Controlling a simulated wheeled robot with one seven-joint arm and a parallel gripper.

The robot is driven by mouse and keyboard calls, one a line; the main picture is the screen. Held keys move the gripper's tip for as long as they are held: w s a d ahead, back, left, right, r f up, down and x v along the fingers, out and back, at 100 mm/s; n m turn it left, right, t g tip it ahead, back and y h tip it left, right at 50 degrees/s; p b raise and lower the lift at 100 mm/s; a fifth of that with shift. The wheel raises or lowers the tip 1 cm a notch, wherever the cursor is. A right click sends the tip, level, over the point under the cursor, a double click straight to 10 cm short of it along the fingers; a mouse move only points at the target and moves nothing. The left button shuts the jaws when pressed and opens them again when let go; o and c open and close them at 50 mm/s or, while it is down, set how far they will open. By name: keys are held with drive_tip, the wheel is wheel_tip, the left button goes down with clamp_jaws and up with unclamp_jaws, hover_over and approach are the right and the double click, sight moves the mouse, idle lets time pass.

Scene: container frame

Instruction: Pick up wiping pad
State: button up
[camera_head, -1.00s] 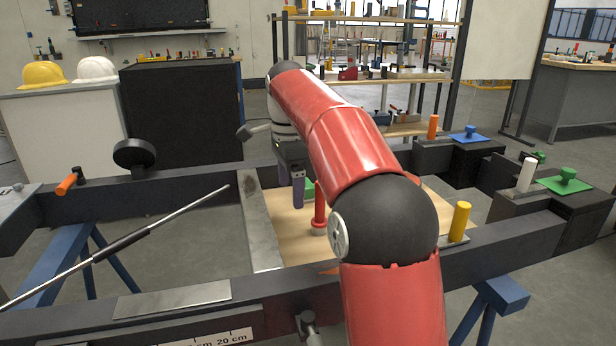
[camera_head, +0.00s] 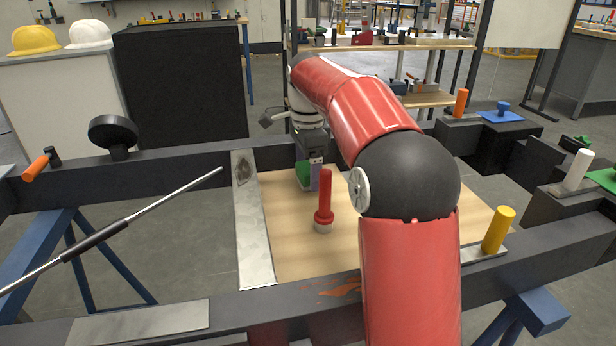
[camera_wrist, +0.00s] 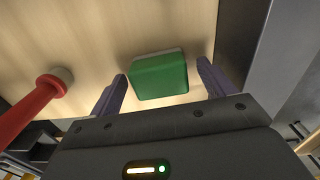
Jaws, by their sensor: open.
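The wiping pad appears to be the green block with a pale underside (camera_wrist: 159,76), lying on the light wooden board. In the head view, a green part of it (camera_head: 302,171) shows beside my gripper, which partly hides it. My gripper (camera_wrist: 162,72) is open. Its two purple fingers stand left and right of the pad in the wrist view, with gaps on both sides. It holds nothing. In the head view, the gripper (camera_head: 315,178) is low over the board; the exact height is unclear.
A red upright handle (camera_head: 325,195) stands on the wooden board (camera_head: 290,250) near the gripper. A metal strip (camera_head: 252,220) and dark frame beams (camera_head: 180,158) border the board. A yellow peg (camera_head: 498,230) stands at the right. Bare board lies in front of the handle.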

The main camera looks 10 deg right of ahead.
sight(308, 167)
drive_tip(key=shift+f, duration=0.5)
drive_tip(key=c, duration=1.1)
wheel_tip(308, 167, up, 10)
drive_tip(key=shift+r+p, duration=0.1)
drive_tip(key=shift+p, duration=0.5)
